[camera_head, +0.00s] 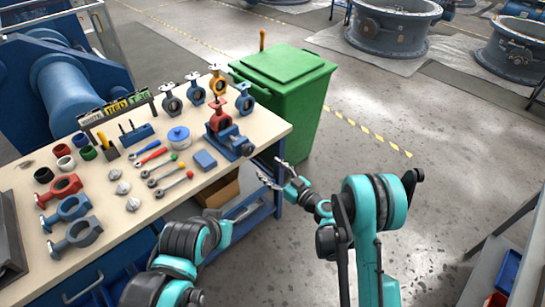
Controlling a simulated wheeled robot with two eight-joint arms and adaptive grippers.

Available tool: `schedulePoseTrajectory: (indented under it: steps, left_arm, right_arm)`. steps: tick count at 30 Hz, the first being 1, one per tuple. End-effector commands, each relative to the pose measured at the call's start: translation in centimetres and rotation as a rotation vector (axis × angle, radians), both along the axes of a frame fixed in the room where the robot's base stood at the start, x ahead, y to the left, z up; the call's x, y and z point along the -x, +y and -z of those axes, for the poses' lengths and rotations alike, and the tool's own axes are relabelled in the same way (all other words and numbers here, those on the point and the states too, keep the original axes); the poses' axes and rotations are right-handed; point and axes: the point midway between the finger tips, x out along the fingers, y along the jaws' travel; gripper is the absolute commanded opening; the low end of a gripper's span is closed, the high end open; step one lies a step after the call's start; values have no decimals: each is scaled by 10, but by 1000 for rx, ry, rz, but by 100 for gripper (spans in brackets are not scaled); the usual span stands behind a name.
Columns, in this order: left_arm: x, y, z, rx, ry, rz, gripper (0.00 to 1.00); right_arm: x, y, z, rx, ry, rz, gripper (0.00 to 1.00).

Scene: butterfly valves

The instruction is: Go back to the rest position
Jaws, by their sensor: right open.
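My right gripper (270,174) is open and empty. It is held in the air just off the table's right edge, in front of the green bin, with its fingers pointing left. My right arm comes up from the bottom right and bends left towards it. My left arm shows at the bottom, in front of the table's near edge, with its dark joints and teal links. I cannot make out my left gripper. The wooden-topped workbench (25,181) carries several butterfly valves, among them a red one (219,117) in a blue vise (232,144) near the right edge.
A green bin (283,85) stands just beyond the bench's right edge. Wrenches, valve bodies and small parts lie on the bench. A brown box (221,189) sits below it. Bare floor (450,170) lies to the right. A shelf with a blue bin (508,271) is at bottom right.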

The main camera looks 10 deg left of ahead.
Motion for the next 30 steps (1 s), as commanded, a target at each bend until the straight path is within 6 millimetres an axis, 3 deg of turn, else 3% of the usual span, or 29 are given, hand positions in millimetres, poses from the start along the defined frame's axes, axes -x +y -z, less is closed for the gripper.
schedulePoseTrajectory:
  steps: [8, 16, 23, 30]
  left_arm:
    - [0, 0, 0, 0, 0, 0, 0]
    - [0, 0, 0, 0, 0, 0, 0]
    - [0, 0, 0, 0, 0, 0, 0]
    - [0, 0, 0, 0, 0, 0, 0]
  right_arm:
    - [0, -2, -8, 9, 16, 1, 65]
    - [15, -29, -64, 117, 190, 27, 65]
    - [58, -75, -102, 228, 390, 117, 65]
    - [126, -137, -121, 328, 589, 285, 65]
